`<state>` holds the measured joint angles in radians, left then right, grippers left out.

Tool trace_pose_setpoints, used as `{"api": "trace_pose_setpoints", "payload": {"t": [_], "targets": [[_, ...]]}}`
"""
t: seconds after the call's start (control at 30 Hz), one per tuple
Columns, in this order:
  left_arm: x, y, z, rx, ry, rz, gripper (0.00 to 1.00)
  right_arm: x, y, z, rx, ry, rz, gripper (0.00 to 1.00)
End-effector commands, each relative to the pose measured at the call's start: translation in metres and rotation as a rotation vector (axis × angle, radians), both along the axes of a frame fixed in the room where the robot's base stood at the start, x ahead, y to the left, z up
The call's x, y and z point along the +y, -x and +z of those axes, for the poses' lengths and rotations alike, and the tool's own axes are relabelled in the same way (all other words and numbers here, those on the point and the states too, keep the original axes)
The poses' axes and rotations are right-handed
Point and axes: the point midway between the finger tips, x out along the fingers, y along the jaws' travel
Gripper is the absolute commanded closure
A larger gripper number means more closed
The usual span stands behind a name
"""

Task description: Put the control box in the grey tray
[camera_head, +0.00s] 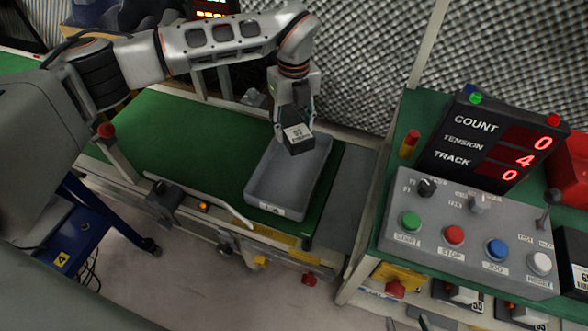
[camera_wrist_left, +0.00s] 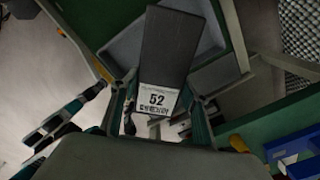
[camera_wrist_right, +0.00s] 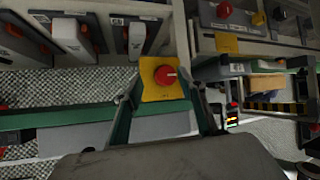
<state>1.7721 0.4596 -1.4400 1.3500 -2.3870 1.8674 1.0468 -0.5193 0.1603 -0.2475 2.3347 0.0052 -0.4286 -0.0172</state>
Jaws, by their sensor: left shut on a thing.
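The control box (camera_head: 299,140) is dark with a white label. My left gripper (camera_head: 294,118) is shut on it and holds it over the far part of the grey tray (camera_head: 270,207). In the left wrist view, the box (camera_wrist_left: 170,50), labelled 52, sits between the fingers of my left gripper (camera_wrist_left: 157,108), with the tray (camera_wrist_left: 123,48) behind it. I cannot tell whether the box touches the tray. The tray lies on the green belt and looks empty. My right gripper (camera_wrist_right: 162,105) shows only in its wrist view, fingers apart, nothing visibly held.
The green belt (camera_head: 160,135) has free room left of the tray. A metal rail (camera_head: 200,197) runs along its front edge. A control console (camera_head: 470,235) with coloured buttons and a count display (camera_head: 495,145) stands at right. A yellow plate with a red knob (camera_wrist_right: 165,76) lies beyond my right fingers.

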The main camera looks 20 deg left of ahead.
Motion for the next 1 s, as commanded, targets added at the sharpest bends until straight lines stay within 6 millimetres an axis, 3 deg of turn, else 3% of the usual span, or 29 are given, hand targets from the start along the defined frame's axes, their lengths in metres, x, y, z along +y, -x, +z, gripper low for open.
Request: {"api": "trace_pose_setpoints", "payload": {"t": [0.03, 0.3, 0.47, 0.73, 0.87, 1.0], "targets": [[0.0, 0.003, -0.026, 0.018, 0.0, -0.001, 0.85, 0.003, 0.005, -0.007, 0.015, -0.01, 0.0, 0.6], [0.0, 0.005, -0.093, 0.02, 0.001, -0.003, 0.85, 0.025, -0.006, 0.007, -0.022, -0.098, -0.008, 0.6], [0.001, 0.003, -0.116, 0.014, 0.0, -0.003, 0.85, 0.034, -0.015, 0.021, -0.049, -0.146, -0.022, 0.6], [0.0, 0.001, -0.128, 0.006, 0.001, -0.004, 0.85, 0.036, -0.019, 0.029, -0.066, -0.168, -0.028, 0.6], [0.001, 0.003, -0.152, 0.013, 0.0, -0.003, 0.85, 0.04, -0.014, 0.02, -0.046, -0.186, -0.03, 0.6], [0.0, 0.004, -0.177, 0.016, 0.0, -0.004, 0.85, 0.048, -0.017, 0.027, -0.053, -0.251, -0.043, 0.6]]}}
